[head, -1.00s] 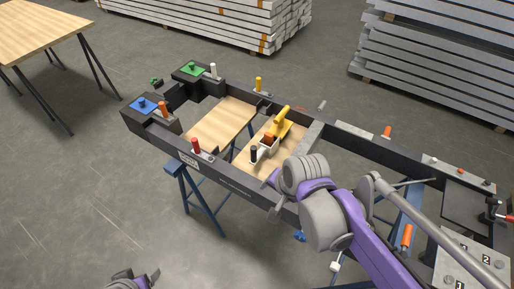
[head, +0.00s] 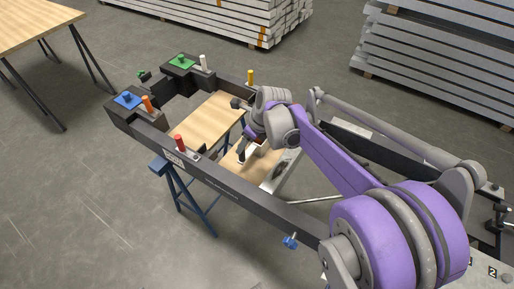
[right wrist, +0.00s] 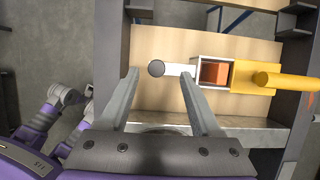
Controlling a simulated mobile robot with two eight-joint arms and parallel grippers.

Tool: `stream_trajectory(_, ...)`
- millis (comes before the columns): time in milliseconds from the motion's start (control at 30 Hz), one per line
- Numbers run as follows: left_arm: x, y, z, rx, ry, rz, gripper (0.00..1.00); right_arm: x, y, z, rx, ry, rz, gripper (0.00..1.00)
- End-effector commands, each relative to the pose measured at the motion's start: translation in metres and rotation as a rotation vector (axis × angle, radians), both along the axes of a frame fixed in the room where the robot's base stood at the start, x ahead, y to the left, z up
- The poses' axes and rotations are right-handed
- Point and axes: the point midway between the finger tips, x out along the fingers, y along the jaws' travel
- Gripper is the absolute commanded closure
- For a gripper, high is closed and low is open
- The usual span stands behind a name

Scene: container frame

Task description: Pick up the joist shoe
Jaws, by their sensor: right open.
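The piece I take for the joist shoe is a pale metal box (right wrist: 213,60) with a brown-orange inside, on the wooden board (right wrist: 170,40). A pale strip joins it to a black round knob (right wrist: 156,68). A yellow part with a thick handle (right wrist: 285,82) adjoins its right side. My right gripper (right wrist: 160,74) is open, its fingertips spread left and right of the knob; I cannot tell their height. In the head view my right arm hides most of the piece; its black peg (head: 241,158) shows. Purple-grey parts of my left arm (right wrist: 42,120) show at the left of the wrist view, gripper unclear.
The dark frame (head: 215,178) surrounds the boards on blue trestles (head: 190,205). Red (head: 180,144), orange (head: 147,104), white (head: 203,63) and yellow (head: 250,77) pegs stand along it.

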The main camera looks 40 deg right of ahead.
Motion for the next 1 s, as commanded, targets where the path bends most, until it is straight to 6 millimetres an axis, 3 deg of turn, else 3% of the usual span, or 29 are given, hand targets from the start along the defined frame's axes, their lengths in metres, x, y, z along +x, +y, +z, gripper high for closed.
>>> stream_trajectory(500, -0.001, 0.000, -0.006, 0.000, 0.002, 0.000, 0.26, 0.013, 0.011, -0.056, -0.001, 0.000, 0.003, 0.35)
stream_trajectory(767, -0.001, 0.000, -0.006, 0.000, 0.002, 0.000, 0.26, 0.014, 0.012, -0.060, -0.002, 0.000, 0.002, 0.35)
stream_trajectory(867, -0.001, 0.000, -0.006, 0.000, 0.002, 0.000, 0.26, 0.014, 0.012, -0.060, -0.002, 0.000, 0.002, 0.48)
stream_trajectory(1000, -0.001, 0.000, -0.006, 0.000, 0.002, 0.000, 0.26, 0.014, 0.012, -0.059, -0.002, 0.000, 0.002, 0.73)
